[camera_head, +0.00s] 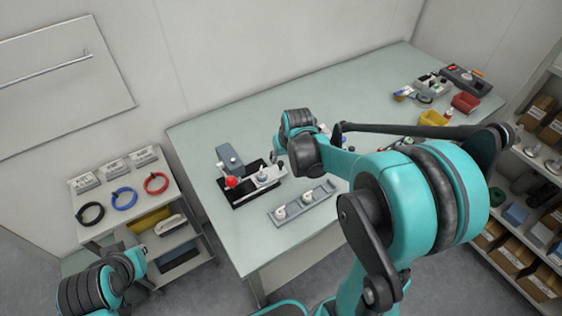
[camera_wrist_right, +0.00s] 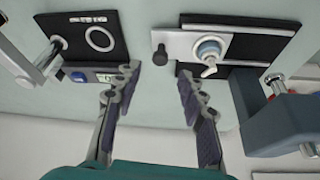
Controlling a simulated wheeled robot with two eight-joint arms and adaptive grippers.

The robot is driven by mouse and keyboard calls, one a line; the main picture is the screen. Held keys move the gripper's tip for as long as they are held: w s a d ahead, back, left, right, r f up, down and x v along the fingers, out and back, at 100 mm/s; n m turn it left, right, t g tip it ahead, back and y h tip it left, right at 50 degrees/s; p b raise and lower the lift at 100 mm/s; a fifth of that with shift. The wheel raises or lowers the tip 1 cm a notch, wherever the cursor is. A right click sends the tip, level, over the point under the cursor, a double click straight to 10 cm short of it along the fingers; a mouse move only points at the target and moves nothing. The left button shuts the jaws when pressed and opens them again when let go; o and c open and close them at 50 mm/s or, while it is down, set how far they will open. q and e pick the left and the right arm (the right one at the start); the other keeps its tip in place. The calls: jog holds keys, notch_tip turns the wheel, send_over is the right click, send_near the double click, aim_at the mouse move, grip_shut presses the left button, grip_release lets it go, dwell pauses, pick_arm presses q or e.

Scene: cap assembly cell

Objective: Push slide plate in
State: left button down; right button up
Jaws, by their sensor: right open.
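The slide plate (camera_wrist_right: 185,45) is a light grey plate in the right wrist view, on a black base (camera_wrist_right: 265,45). It sticks out past the base's left edge, with a dark knob (camera_wrist_right: 160,52) at that end. A round blue-ringed seat (camera_wrist_right: 210,48) on it holds a white part with a spout. My right gripper (camera_wrist_right: 160,80) is open and empty, its fingers spread on both sides below the knob and apart from it. In the head view the right gripper (camera_head: 280,155) is beside the fixture's right end, partly hidden by its wrist. Only my left arm shows at the lower left.
A grey press block (camera_head: 229,158) with a red ball lever (camera_head: 232,182) stands at the fixture. A grey tray (camera_head: 319,198) with white caps lies in front. A black panel (camera_wrist_right: 85,45) with a ring mark is at left in the wrist view. The table's left front is clear.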

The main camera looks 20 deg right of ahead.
aim_at(281, 163)
jog(key=b+x, duration=0.1)
jog(key=x, duration=0.3)
jog(key=shift+w+f, duration=0.15)
jog(key=shift+f, duration=0.2)
